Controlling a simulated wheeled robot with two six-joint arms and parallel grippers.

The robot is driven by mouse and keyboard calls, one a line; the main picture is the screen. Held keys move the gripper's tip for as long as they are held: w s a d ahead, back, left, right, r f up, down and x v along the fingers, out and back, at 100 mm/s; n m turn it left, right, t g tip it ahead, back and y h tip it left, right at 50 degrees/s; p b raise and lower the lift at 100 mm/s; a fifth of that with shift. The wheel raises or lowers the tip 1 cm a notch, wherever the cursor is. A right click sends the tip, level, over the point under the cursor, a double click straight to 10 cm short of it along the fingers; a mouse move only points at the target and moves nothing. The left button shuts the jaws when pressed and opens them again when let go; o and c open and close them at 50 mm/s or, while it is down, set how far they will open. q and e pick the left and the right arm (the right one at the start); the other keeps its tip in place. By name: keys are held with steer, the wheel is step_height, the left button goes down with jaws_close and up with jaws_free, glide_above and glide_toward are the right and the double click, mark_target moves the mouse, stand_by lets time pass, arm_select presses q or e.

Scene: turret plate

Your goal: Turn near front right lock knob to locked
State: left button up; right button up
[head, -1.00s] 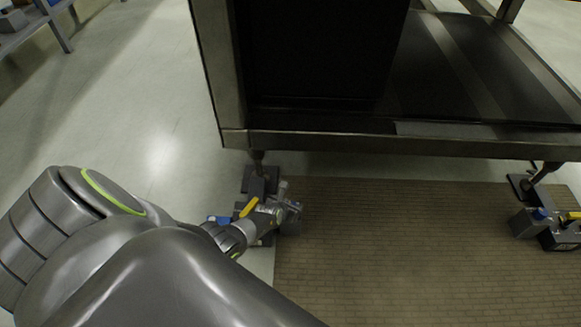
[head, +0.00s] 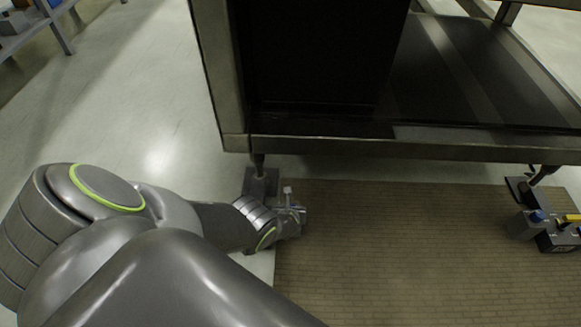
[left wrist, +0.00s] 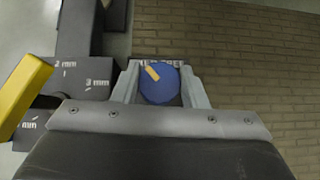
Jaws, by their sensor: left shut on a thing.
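A round blue lock knob (left wrist: 160,86) with a yellow pointer mark sits between my left gripper's fingertips (left wrist: 159,90) in the left wrist view. The fingers touch it from both sides, and the mark points to the upper left. My right gripper is in neither view.
A yellow lever (left wrist: 22,96) and dark blocks with "mm" lettering (left wrist: 85,77) lie left of the gripper. The heavy metal frame (head: 400,145) overhangs above. Another foot unit with a blue knob (head: 538,216) stands at right. The brown mat (head: 410,250) between is clear.

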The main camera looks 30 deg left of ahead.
arm_select(q)
steer(key=shift+s+a+n+y, duration=0.1)
steer(key=shift+n+y, duration=0.2)
steer(key=shift+y, duration=0.1)
stand_by(0.3)
steer(key=o, duration=1)
steer(key=shift+r, duration=0.1)
